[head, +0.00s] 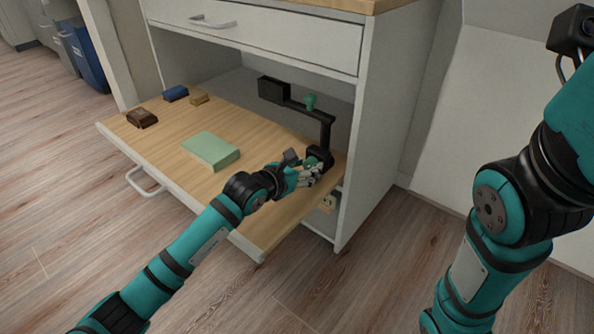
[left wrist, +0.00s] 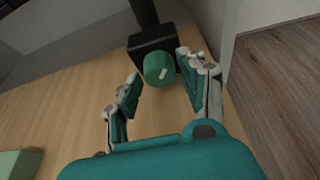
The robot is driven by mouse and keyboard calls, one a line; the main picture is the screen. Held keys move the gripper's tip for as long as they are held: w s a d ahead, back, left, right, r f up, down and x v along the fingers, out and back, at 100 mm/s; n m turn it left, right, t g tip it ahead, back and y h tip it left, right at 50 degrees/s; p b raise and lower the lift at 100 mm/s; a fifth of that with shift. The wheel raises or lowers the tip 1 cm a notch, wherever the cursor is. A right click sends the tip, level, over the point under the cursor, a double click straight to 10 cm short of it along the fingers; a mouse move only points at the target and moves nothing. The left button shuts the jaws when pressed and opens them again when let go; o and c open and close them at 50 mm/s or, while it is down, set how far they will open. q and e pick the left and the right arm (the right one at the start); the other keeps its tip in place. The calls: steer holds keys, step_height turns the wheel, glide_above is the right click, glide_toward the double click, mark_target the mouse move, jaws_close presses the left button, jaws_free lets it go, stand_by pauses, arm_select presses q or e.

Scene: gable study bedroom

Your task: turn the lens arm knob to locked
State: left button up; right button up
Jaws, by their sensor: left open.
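A black lens stand (head: 326,130) rises from the right end of the pulled-out wooden board, with a dark box-shaped head (head: 273,90) on its bent arm. A small green knob (head: 310,101) sits on top of that arm. A round green knob with a pale line mark (left wrist: 158,66) is on the front of the stand's black base block (left wrist: 150,47). My left gripper (head: 307,171) is open at this lower knob, a finger to each side in the left wrist view (left wrist: 160,72). I cannot tell whether the fingers touch it. My right gripper is out of view.
The board (head: 165,151) also holds a pale green block (head: 210,150), a brown item (head: 142,118), a blue item (head: 175,93) and a tan block (head: 199,98). A white drawer (head: 260,36) is above. The cabinet side (head: 378,130) stands close right of the stand.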

arm_select(q)
steer(key=v, duration=1.1)
steer(key=shift+s+a+r, duration=0.1)
steer(key=shift+s+a, duration=0.05)
steer(key=shift+s, duration=0.1)
